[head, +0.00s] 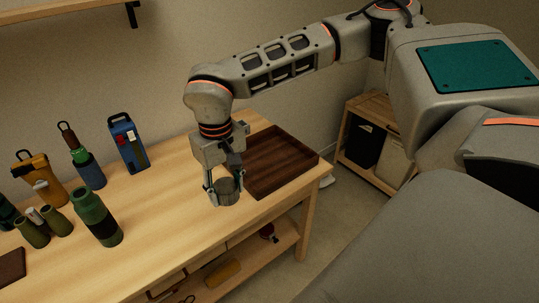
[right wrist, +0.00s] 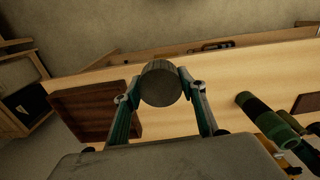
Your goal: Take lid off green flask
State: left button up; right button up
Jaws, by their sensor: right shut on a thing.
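The green flask (head: 97,217) stands upright near the front left of the wooden table, with its bare neck showing and no lid on it. It also shows at the right of the right wrist view (right wrist: 268,118). My right gripper (head: 225,190) points down over the table, well to the right of the flask, and is shut on a grey ridged cylindrical lid (head: 227,193). In the right wrist view the round end of the lid (right wrist: 161,84) sits between the fingertips. I cannot tell whether it touches the table. My left gripper is not in view.
A dark wooden tray (head: 305,157) lies just right of my right gripper. Binoculars (head: 60,222), an orange bottle (head: 42,183), a blue-and-green bottle (head: 88,170) and a blue box-shaped flask (head: 129,145) stand at the left. The table (head: 165,215) is clear between flask and gripper.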

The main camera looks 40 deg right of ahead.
aim_at(89, 207)
jog(key=i+l+u, duration=0.2)
jog(key=l, duration=1.15)
jog(key=l+u, duration=0.25)
jog(key=l, duration=1.05)
